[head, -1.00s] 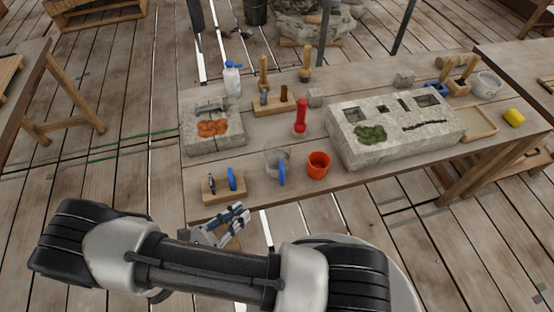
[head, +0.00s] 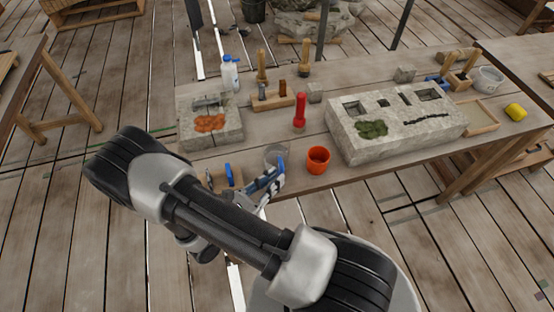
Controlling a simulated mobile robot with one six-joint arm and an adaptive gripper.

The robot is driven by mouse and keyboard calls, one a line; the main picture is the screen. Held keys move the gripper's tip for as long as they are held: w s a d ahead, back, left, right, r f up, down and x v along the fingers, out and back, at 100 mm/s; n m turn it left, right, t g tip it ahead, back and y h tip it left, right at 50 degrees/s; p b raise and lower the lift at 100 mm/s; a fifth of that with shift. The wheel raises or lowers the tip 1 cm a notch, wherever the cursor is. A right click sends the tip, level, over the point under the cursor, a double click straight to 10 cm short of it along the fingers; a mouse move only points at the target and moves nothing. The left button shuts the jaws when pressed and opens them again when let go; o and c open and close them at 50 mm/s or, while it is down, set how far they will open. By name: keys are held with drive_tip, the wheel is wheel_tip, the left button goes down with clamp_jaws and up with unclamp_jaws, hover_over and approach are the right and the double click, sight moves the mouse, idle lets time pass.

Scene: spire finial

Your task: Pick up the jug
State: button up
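The jug (head: 273,152) is clear with a blue handle and stands near the front edge of the workbench. Its upper rim shows, and its lower part is hidden behind my gripper. My gripper (head: 270,180) is just in front of the jug, overlapping it and its handle in the head view. I cannot tell whether it touches the jug or how far apart its fingers are.
An orange cup (head: 317,160) stands close on the right, and a red tool (head: 300,112) stands behind. A wooden holder (head: 211,178) is partly hidden by my arm. Stone blocks (head: 345,140) and (head: 187,133) flank the area on the workbench (head: 262,130).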

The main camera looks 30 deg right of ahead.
drive_tip(key=x, duration=0.3)
drive_tip(key=shift+d+f+b, duration=0.2)
drive_tip(key=shift+d+b, duration=0.2)
drive_tip(key=shift+c, duration=0.5)
clamp_jaws()
